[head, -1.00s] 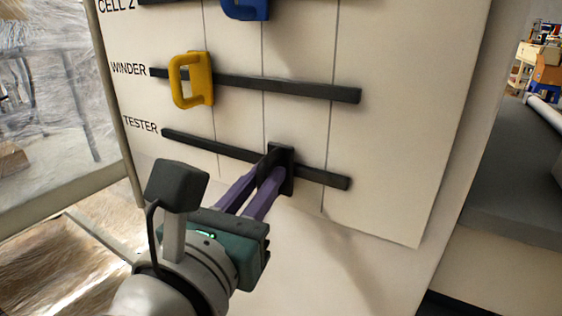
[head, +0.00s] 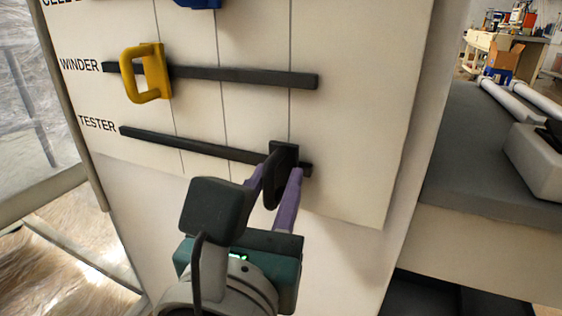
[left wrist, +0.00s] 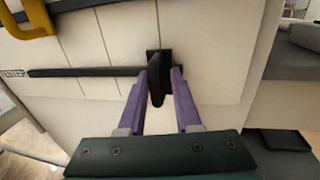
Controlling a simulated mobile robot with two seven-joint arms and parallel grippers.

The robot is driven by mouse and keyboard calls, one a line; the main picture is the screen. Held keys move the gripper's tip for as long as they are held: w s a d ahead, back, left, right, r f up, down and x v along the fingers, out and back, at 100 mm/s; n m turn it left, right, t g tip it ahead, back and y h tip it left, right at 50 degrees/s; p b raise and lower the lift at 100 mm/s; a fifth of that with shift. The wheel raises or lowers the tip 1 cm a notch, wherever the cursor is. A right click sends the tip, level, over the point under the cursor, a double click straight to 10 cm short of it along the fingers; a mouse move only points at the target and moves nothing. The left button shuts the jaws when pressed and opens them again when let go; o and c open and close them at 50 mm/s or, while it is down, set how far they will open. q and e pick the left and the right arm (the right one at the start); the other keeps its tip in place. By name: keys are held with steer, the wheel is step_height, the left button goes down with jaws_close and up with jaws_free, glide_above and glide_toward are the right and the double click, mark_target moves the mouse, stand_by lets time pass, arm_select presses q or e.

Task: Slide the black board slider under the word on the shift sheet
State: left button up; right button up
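The black slider (head: 281,172) sits on the lowest rail (head: 190,146), labelled TESTER, near its right end and over the third vertical line. My left gripper (head: 278,180) has its purple fingers on either side of the slider's upright handle and looks closed on it. In the left wrist view the handle (left wrist: 156,82) stands between the two fingertips (left wrist: 160,88). The sheet (head: 350,130) is a cream panel with vertical lines and row labels at left. Its column words are out of view. My right gripper is not in view.
A yellow slider (head: 147,74) is on the WINDER rail (head: 240,75) above, toward its left end. A blue slider (head: 198,3) shows at the top edge. A grey counter (head: 480,150) with a pale box (head: 535,160) stands to the right.

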arm_select(q)
steer(key=shift+o, duration=0.9)
steer(key=shift+a, duration=0.1)
steer(key=s+a, duration=0.1)
steer(key=s, duration=0.8)
steer(key=shift+s+a, duration=0.25)
steer(key=shift+s, duration=0.15)
